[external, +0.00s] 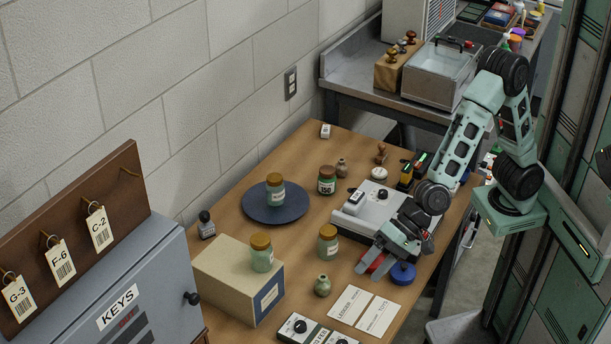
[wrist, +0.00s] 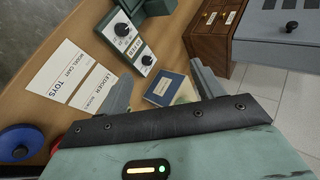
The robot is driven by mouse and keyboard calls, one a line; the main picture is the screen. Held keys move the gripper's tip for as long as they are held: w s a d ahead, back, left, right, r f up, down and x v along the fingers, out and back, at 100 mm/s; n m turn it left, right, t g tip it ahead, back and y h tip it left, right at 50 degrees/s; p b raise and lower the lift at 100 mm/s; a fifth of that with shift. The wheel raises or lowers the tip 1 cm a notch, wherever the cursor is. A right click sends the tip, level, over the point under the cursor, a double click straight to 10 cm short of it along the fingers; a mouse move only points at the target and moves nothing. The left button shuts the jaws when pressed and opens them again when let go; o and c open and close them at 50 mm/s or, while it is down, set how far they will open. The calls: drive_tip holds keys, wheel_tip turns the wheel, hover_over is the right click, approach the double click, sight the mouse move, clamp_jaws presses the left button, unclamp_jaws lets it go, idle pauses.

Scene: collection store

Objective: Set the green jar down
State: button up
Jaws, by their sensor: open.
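Pale green jars with orange-brown lids show in the external view. One green jar (external: 275,190) stands upright on a round dark blue plate (external: 256,209). Another jar (external: 261,254) stands on a beige box (external: 222,276), and a third jar (external: 328,242) stands on the bench. A darker green labelled jar (external: 327,180) stands behind them. I cannot tell which one the task means. My gripper (external: 374,258) is open and empty, low over the bench's right side, apart from the jars. In the wrist view my gripper's fingers (wrist: 163,90) are spread with no jar between them.
A grey device (external: 374,212) stands beside my gripper. A blue disc (external: 402,274) and a red item (external: 371,262) are close to the fingers. A grey key cabinet (external: 150,290) stands left.

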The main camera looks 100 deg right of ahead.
drive_tip(key=s+a+f+n+g, duration=0.2)
drive_tip(key=s+n+g, duration=0.2)
drive_tip(key=s+n, duration=0.55)
drive_tip(key=s+a+f+n+g, duration=0.1)
drive_tip(key=s+n+g, duration=0.3)
drive_tip(key=s, duration=1)
drive_tip(key=s+d+n+h, duration=0.1)
drive_tip(key=s+d+n, duration=0.1)
drive_tip(key=s+n, duration=0.2)
drive_tip(key=s+d+f+n+g+h, duration=0.1)
drive_tip(key=s+d+n, duration=0.2)
drive_tip(key=s, duration=0.3)
drive_tip(key=shift+s+d+f+n+h, duration=0.2)
drive_tip(key=shift+d+f+n+h, duration=0.15)
drive_tip(key=shift+n+h, duration=0.1)
drive_tip(key=shift+r, duration=0.1)
